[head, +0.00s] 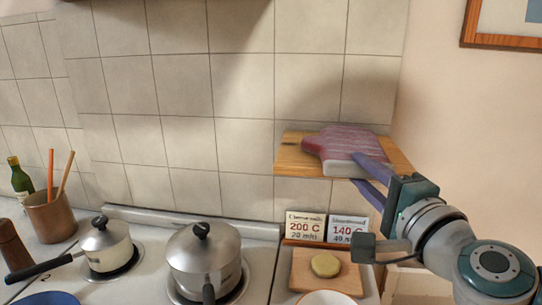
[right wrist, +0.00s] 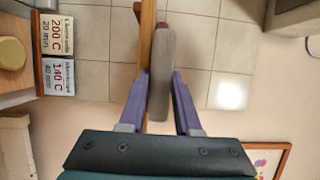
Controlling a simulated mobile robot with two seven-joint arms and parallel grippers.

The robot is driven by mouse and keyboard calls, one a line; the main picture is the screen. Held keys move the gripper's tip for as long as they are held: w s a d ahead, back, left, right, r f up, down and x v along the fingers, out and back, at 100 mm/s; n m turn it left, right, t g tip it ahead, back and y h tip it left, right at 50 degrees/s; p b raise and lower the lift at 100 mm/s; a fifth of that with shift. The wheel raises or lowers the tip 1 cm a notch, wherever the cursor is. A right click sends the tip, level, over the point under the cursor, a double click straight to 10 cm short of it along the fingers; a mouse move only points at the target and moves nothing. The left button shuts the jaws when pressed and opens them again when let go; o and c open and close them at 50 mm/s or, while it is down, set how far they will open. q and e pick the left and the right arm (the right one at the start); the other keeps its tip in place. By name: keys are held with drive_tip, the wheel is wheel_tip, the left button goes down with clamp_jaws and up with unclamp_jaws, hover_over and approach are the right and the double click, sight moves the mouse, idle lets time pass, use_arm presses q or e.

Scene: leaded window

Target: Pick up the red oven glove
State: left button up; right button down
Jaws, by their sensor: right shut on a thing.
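The red oven glove (head: 345,142), faded red with pale stripes and a light cuff edge, lies flat on a small wooden wall shelf (head: 290,160). My right gripper (head: 364,170) reaches it from the lower right, with one purple finger over the cuff and the other below it. In the right wrist view the cuff's grey edge (right wrist: 161,78) stands between the two fingers of the right gripper (right wrist: 159,100), and it is shut on the glove. Whether the lower finger also touches the shelf board is hard to tell. My left gripper is not in view.
Two cards (head: 326,228) stand below the shelf, behind a wooden board (head: 300,272) with a round yellowish thing (head: 325,265). Two lidded pots (head: 204,262) stand on the hob at left. A framed picture (head: 505,42) hangs at upper right. The wall left of the shelf is clear.

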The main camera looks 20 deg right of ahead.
wheel_tip(320, 180, up, 7)
drive_tip(key=p, duration=0.4)
drive_tip(key=s+a+b, duration=0.2)
drive_tip(key=s+a, duration=0.3)
drive_tip(key=s, duration=0.3)
drive_tip(key=s+a+b, duration=0.1)
drive_tip(key=s+a, duration=0.4)
drive_tip(key=s, duration=0.4)
drive_tip(key=shift+a+b, duration=0.25)
drive_tip(key=shift+b, duration=0.15)
drive_tip(key=c, duration=1.2)
unclamp_jaws()
drive_tip(key=shift+c, duration=0.2)
clamp_jaws()
